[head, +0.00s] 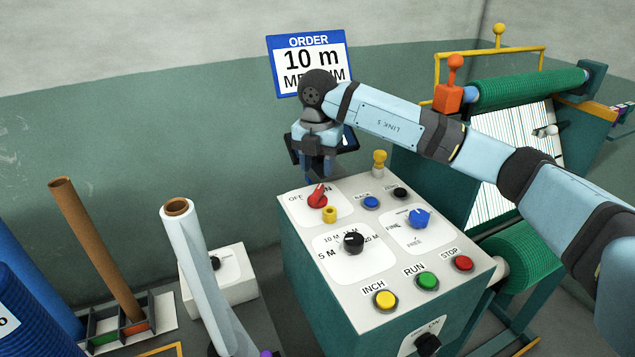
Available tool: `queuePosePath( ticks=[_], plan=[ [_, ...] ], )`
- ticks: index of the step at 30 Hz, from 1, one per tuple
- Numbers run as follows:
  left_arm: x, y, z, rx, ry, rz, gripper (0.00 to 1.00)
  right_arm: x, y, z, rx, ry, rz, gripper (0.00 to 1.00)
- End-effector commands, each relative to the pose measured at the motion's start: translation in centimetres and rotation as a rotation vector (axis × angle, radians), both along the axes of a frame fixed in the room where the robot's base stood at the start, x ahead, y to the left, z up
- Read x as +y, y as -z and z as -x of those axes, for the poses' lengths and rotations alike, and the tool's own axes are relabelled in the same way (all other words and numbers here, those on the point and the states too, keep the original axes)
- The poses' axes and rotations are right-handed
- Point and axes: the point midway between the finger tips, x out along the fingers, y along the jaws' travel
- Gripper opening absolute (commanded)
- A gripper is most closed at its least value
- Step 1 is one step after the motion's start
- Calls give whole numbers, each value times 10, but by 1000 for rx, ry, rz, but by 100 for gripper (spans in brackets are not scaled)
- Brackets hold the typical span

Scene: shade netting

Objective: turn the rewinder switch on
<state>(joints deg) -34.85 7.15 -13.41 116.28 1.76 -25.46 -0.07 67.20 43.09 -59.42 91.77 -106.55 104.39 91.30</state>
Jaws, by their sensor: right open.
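The rewinder switch is a red rotary knob (317,199) at the far left corner of the white control panel (316,243). OFF is printed to its left. The ON label to its right is partly covered by my gripper. The knob's handle slants up and slightly right; its exact setting is hard to tell. My right gripper (321,177) points down just above and behind the knob, open, with its fingers close to the handle. I cannot tell whether they touch it. My left gripper is not in view.
The panel also holds a yellow piece (329,214), black length selector (353,242), blue selector (419,218), and yellow INCH (385,300), green RUN (427,281) and red STOP (463,264) buttons. An order sign (310,60) hangs behind. A wrapped roll (195,265) stands left.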

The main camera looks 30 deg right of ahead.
Motion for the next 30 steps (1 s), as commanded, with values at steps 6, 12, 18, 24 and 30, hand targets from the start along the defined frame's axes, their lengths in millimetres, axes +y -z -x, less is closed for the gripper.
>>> queuePosePath(
  ticks=[6, 12, 18, 24, 30],
  plan=[
    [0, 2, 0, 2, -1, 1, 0, 0, -48, 0, -3, 1, 0, 43],
    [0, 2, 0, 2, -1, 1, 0, 0, -71, 0, -1, 1, 1, 43],
    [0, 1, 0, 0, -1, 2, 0, 0, -76, 0, 0, 1, 0, 43],
    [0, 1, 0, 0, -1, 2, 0, 0, -76, 0, 0, 1, 0, 43],
    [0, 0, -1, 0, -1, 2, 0, 0, -76, 0, 0, 1, 0, 43]
  ],
)
